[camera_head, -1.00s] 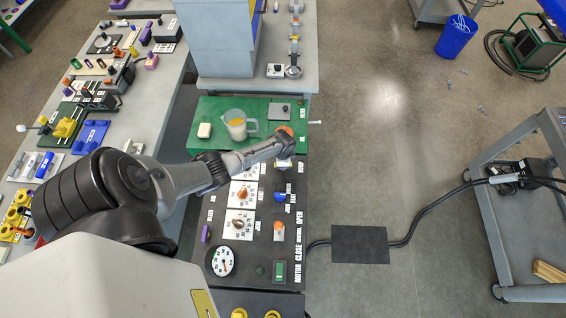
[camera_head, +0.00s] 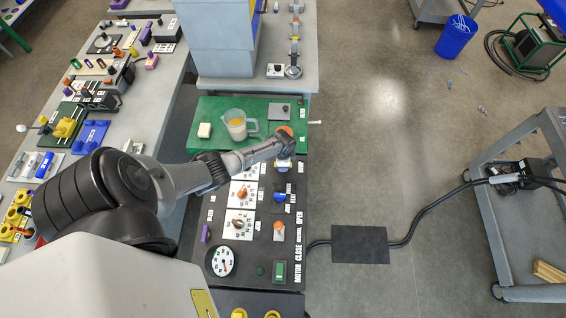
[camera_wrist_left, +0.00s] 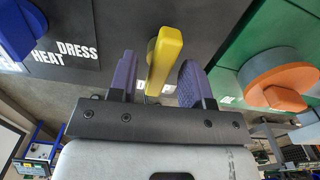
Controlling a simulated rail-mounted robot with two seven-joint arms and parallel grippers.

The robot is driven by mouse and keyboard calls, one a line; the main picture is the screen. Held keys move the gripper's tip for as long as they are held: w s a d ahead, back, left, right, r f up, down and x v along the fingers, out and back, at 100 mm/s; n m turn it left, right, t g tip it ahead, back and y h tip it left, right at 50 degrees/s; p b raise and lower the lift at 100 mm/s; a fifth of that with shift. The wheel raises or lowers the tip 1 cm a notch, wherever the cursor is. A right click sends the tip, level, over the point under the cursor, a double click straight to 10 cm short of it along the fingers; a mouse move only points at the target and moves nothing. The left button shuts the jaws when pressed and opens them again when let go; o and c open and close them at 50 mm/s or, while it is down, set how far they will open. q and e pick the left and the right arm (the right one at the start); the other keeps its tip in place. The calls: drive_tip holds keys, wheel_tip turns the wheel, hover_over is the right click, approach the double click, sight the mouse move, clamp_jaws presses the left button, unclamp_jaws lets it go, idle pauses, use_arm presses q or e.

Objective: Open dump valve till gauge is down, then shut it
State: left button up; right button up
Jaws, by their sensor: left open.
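The yellow valve handle (camera_head: 284,164) is beside the DUMP label on the dark control panel. In the left wrist view the yellow handle (camera_wrist_left: 164,60) stands between the two purple finger pads, with visible gaps on both sides. My left gripper (camera_wrist_left: 158,82) is open around it; in the head view the wrist (camera_head: 283,146) hides part of this spot. The round white-faced gauge (camera_head: 221,261) is at the panel's lower left; its needle is too small to read surely. My right gripper is not in view.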

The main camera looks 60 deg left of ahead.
use_arm(q)
wheel_tip(320, 180, up, 14)
drive_tip(key=p, duration=0.2)
idle(0.4)
drive_tip(key=shift+f, duration=0.1)
idle(0.6)
